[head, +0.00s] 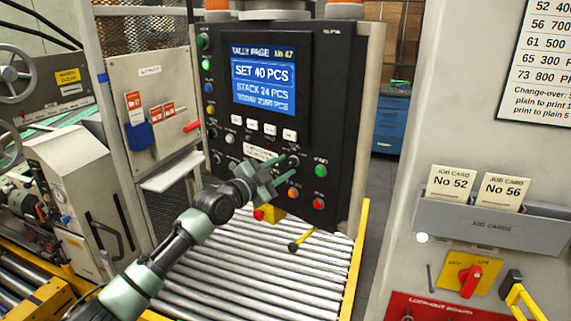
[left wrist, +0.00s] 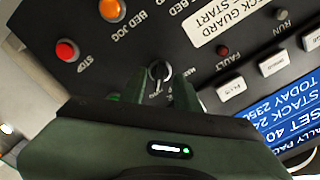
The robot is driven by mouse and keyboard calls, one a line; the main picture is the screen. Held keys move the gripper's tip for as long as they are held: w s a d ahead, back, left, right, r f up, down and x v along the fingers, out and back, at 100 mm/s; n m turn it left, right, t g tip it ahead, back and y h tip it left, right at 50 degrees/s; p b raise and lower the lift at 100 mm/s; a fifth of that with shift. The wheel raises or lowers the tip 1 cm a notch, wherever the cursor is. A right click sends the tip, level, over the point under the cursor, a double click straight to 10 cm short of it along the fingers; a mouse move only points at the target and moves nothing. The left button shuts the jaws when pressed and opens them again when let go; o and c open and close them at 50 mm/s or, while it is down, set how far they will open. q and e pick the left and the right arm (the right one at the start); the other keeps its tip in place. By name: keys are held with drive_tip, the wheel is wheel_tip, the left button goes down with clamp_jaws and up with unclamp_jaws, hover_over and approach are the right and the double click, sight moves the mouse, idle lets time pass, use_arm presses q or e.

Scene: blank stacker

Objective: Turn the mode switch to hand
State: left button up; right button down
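The mode switch appears to be the small black rotary knob (left wrist: 159,71) on the dark panel in the left wrist view. It has a pale mark, and the small lettering beside it is too blurred to read. My left gripper (left wrist: 162,85) has one finger on each side of the knob, with a gap between them; I cannot tell whether they touch it. In the head view my left gripper (head: 289,167) is at the lower part of the control panel (head: 333,110) and hides the knob. My right gripper is not in view.
A red stop button (left wrist: 67,50) and an orange bed jog button (left wrist: 112,9) sit near the knob. A green button (head: 320,171) is right of my gripper. A black-and-yellow lever (head: 301,240) sticks out below, over the rollers (head: 270,275).

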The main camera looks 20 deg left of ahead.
use_arm(q)
drive_tip(key=shift+w+d, duration=0.2)
drive_tip(key=shift+w, duration=0.3)
drive_tip(key=shift+w+f, duration=0.1)
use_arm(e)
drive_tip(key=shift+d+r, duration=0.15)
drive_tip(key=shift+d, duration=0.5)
use_arm(q)
clamp_jaws()
